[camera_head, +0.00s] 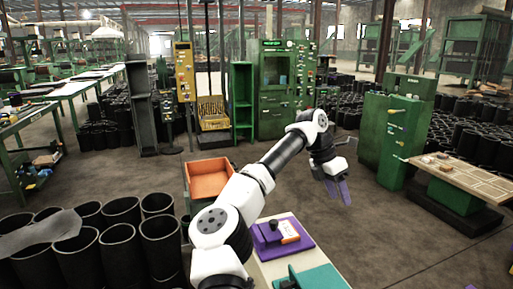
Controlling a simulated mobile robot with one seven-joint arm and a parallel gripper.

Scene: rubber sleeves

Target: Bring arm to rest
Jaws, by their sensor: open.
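My gripper (339,190) shows right of centre, at the end of my white and black arm. Its purple fingers point down and are apart, with nothing between them. It hangs in the air beyond the far right side of a pale table (259,266), over open floor in the picture. The arm reaches up from the bottom of the view and bends down at the wrist. My arm hides part of the table and what lies behind it.
On the table are a purple tray (299,249) with a black knob and an orange-white item, and a teal piece (318,280). An orange bin (209,180) stands behind it. Black rubber sleeves (124,252) crowd the lower left.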

